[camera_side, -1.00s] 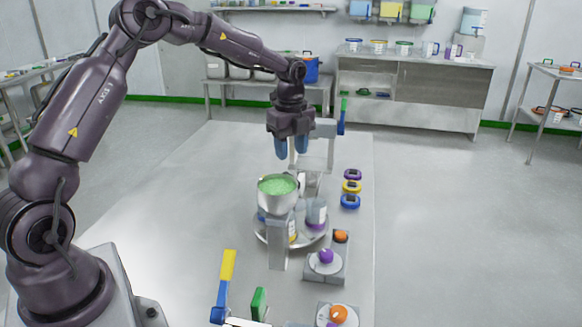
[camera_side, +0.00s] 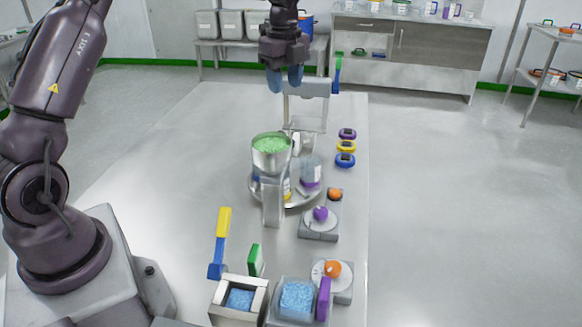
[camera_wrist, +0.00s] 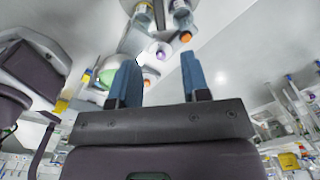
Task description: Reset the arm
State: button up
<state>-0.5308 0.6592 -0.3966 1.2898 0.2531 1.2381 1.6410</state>
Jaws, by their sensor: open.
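My gripper (camera_side: 285,79) has blue fingers that point down. It is open and empty, high above the back part of the steel table (camera_side: 170,150). It hangs above and behind a metal bowl of green granules (camera_side: 271,148) and touches nothing. In the wrist view the two blue fingers (camera_wrist: 160,72) stand apart with nothing between them.
The bowl stands on a grey post over a round tray (camera_side: 262,196) with containers. Purple and orange knobs (camera_side: 320,213), two bins of blue granules (camera_side: 297,298) and a yellow-and-blue tool (camera_side: 221,235) are nearer. A grey frame (camera_side: 308,88) stands behind. The table's left side is clear.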

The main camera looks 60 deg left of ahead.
jog(key=s+d+r+n+t, duration=0.2)
jog(key=s+d+n, duration=0.2)
jog(key=s, duration=0.5)
jog(key=s+d+r+n+t, duration=0.1)
jog(key=s+d+r+n, duration=0.2)
jog(key=s+d+n, duration=0.2)
jog(key=s+d+r+n+t, duration=0.2)
jog(key=s+n, duration=0.6)
jog(key=s, duration=0.5)
jog(key=d+r, duration=0.1)
jog(key=d, duration=0.1)
jog(key=shift+s+d+t, duration=0.25)
jog(key=shift+d+t, duration=0.05)
jog(key=shift+d, duration=0.1)
